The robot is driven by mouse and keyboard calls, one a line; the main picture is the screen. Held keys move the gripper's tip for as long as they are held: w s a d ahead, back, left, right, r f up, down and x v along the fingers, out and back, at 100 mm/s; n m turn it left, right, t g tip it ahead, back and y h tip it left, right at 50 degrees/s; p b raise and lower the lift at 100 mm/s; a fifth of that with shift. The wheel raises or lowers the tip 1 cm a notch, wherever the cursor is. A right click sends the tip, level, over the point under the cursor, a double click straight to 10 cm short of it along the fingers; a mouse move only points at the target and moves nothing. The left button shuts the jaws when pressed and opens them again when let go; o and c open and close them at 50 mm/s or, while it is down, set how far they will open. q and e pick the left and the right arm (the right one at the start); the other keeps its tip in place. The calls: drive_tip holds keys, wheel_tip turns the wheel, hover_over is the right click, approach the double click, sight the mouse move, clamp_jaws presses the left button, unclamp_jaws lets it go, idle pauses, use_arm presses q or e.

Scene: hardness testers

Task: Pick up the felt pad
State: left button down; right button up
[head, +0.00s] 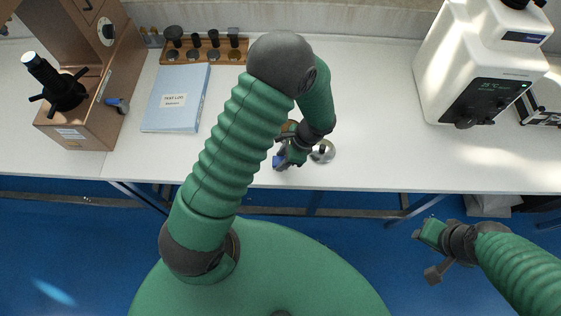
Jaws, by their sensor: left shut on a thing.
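My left gripper (284,157) is low over the front part of the white table, pointing down. It is shut on a small blue piece (279,162), which I take to be the felt pad; it is small and partly covered by the fingers. A round silver disc with a dark knob (323,151) sits just right of the gripper. My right gripper (432,254) is off the table's front edge, over the blue floor, with its fingers apart and nothing between them.
A brown hardness tester (95,125) stands on the left of the table (375,130). A blue folder (176,98) and a wooden rack (203,55) with several dark-handled pieces lie behind. A white machine (475,65) stands at right. The table between is clear.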

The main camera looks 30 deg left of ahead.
sight(276, 160)
use_arm(q)
drive_tip(key=shift+r, duration=0.1)
drive_tip(key=shift+r, duration=0.55)
wheel_tip(276, 160, up, 2)
drive_tip(key=shift+w+r, duration=0.1)
drive_tip(key=shift+r, duration=0.15)
drive_tip(key=s+d+r+b, duration=0.1)
drive_tip(key=s+d, duration=0.9)
drive_tip(key=d, duration=0.2)
drive_tip(key=shift+s+d+b, duration=0.2)
drive_tip(key=shift+d+b, duration=0.05)
drive_tip(key=shift+b, duration=0.05)
drive_tip(key=c, duration=1.5)
unclamp_jaws()
drive_tip(key=shift+r, duration=0.1)
drive_tip(key=c, duration=0.6)
drive_tip(key=shift+c, duration=0.2)
